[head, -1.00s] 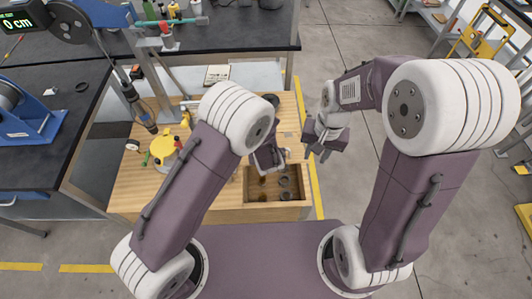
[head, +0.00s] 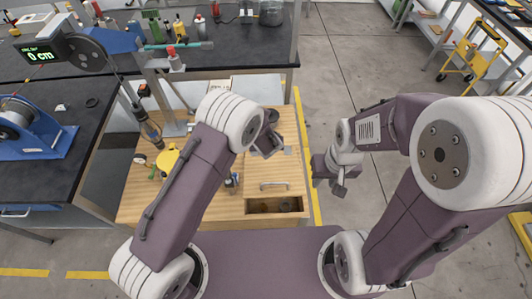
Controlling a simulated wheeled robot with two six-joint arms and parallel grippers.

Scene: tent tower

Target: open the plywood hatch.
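The plywood hatch (head: 258,174) lies flat in the wooden bench top in the head view, with a silver bar handle (head: 274,185) near its front edge. In front of it a narrow strip of the compartment (head: 262,206) is uncovered, with dark round things inside. My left gripper (head: 267,150) is over the far part of the hatch, apart from the handle; my own wrist partly hides it and its fingers are unclear. My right gripper (head: 329,184) hangs to the right of the bench, apart from the hatch, with its fingers apart and nothing between them.
On the bench's left stand a yellow round object (head: 166,160) and small tools. A blue-topped stand with a digital display (head: 40,55) rises behind. A small blue-grey item (head: 231,181) is left of the hatch.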

